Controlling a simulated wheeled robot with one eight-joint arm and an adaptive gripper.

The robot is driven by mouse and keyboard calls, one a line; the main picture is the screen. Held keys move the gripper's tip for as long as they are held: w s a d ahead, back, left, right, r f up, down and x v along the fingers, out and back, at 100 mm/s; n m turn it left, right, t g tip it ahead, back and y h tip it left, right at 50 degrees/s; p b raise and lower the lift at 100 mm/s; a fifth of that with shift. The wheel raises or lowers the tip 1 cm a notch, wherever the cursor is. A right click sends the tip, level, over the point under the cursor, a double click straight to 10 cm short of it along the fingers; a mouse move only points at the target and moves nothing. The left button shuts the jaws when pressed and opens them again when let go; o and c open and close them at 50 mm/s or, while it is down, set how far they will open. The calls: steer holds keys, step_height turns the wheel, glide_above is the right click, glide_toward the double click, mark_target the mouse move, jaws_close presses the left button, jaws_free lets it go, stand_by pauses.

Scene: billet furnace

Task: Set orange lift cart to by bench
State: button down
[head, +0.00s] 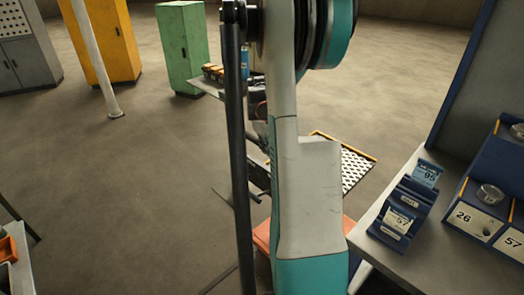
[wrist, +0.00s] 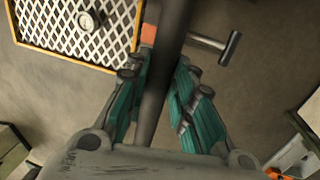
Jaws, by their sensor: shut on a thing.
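The orange lift cart (head: 262,236) shows low in the head view, mostly hidden behind my arm; a small orange part of it (wrist: 148,34) shows in the wrist view. My gripper (wrist: 161,75) has its teal fingers on both sides of a dark bar (wrist: 165,40), which appears to be the cart's handle, and is shut on it. In the head view the grip is largely hidden by my arm. The bench (head: 425,240) stands at the right, with a pale top and blue bins on it.
A white lattice panel with a yellow rim (head: 357,166) lies beyond my arm; a round gauge-like piece (wrist: 88,21) is over it in the wrist view. Green (head: 181,50) and yellow (head: 103,40) cabinets and a white post (head: 98,60) stand behind. The floor at left centre is clear.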

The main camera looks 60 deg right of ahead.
steer(key=shift+d, duration=0.2)
steer(key=c, duration=1.4)
jaws_free()
steer(key=shift+d, duration=0.1)
steer(key=shift+o, duration=0.2)
steer(key=shift+s+d, duration=0.1)
step_height(320, 180, up, 12)
steer(key=a, duration=0.2)
steer(key=shift+w+a, duration=0.3)
steer(key=shift+f, duration=0.1)
